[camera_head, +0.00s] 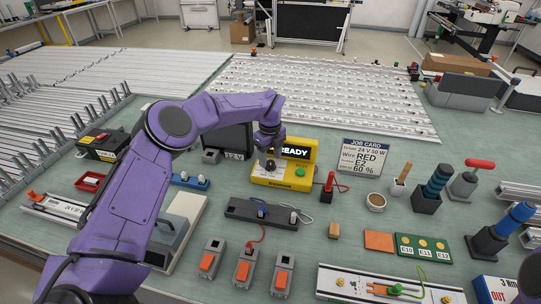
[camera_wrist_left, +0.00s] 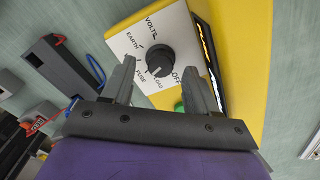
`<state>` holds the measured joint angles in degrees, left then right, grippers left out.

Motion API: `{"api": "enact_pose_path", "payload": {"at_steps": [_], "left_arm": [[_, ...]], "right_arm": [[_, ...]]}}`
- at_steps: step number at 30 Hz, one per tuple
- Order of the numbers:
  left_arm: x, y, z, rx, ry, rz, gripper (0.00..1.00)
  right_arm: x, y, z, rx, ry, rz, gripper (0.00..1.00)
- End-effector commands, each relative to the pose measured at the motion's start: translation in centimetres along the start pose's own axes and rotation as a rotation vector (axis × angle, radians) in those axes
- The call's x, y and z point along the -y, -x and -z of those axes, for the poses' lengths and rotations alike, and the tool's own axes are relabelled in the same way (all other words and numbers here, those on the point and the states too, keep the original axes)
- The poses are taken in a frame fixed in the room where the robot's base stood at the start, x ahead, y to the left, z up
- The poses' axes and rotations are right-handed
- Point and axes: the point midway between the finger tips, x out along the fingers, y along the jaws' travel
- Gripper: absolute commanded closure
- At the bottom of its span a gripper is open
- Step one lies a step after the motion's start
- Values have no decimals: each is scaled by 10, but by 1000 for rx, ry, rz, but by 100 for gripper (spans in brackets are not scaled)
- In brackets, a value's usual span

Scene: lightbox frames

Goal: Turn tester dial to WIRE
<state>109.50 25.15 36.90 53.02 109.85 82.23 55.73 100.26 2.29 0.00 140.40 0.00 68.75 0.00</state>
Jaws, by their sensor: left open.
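The yellow tester (camera_head: 285,178) stands on the bench in the head view, its screen reading READY. A pale mark on the dial faces the lower labels, seemingly near LOAD. My left gripper (camera_wrist_left: 162,88) is open. Its two fingers stand on either side of the dial in that view; I cannot tell whether they touch it. In the head view the left gripper (camera_head: 270,160) is over the tester's left part, hiding the dial.
A green button (camera_head: 300,144) sits on the tester. The job card (camera_head: 362,156) stands to its right, reading RED, E2 and 60 %. A dark block (camera_head: 268,213) with leads lies in front.

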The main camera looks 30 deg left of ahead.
Motion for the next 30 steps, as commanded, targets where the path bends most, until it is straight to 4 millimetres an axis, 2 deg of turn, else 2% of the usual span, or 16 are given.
{"api": "enact_pose_path", "payload": {"at_steps": [5, 12, 13, 18, 30], "left_arm": [[0, -17, 1, 0, 0, 0, 41], [1, -20, 0, 0, 0, 1, 41], [1, -20, 0, 0, 0, 1, 44], [1, -20, 0, 0, 0, 1, 97], [1, -22, 0, 0, -67, 3, 97]], "right_arm": [[0, 7, 3, -1, 0, 0, 100], [0, 6, 3, -1, 0, 0, 100], [0, 6, 3, -1, 0, 0, 100], [0, 6, 3, -1, 0, 0, 100], [0, -4, -1, -1, 0, 0, 100]]}}
